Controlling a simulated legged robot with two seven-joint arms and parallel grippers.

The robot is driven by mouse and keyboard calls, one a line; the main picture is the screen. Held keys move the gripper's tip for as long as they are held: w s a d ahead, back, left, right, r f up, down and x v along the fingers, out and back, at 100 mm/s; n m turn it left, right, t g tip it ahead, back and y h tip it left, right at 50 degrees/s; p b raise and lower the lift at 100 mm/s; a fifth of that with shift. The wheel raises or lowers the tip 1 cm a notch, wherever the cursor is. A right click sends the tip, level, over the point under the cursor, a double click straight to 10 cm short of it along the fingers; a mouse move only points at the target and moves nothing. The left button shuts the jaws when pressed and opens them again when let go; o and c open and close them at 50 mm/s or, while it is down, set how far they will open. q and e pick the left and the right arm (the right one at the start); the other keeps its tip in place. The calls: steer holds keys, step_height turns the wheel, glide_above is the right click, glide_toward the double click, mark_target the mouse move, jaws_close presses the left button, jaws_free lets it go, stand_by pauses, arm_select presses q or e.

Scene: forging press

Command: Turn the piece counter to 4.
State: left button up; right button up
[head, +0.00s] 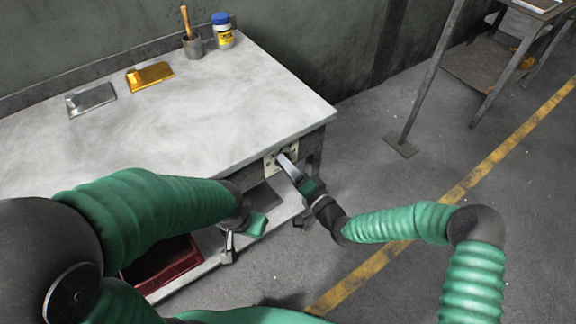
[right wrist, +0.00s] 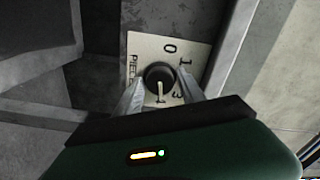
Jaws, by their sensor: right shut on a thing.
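In the right wrist view the plate (right wrist: 148,50) shows 0 at the top, 1 at upper right and 3 at lower right. Its round black knob (right wrist: 154,72) has a pale pointer line directed down, toward a partly hidden mark I cannot read surely. My right gripper (head: 283,160) is shut on the knob, with a finger on each side. My left gripper (head: 229,248) is low beside the bench shelf; its opening is unclear.
A red bin (head: 165,265) sits low under my left arm.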

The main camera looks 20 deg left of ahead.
steer(key=shift+s+f+m, duration=0.15)
steer(key=shift+f+m, duration=0.15)
steer(key=shift+f, duration=0.05)
steer(key=o, duration=1.2)
steer(key=shift+c, duration=0.2)
steer(key=shift+r, duration=0.1)
steer(key=p+v, duration=0.3)
steer(key=v, duration=1.4)
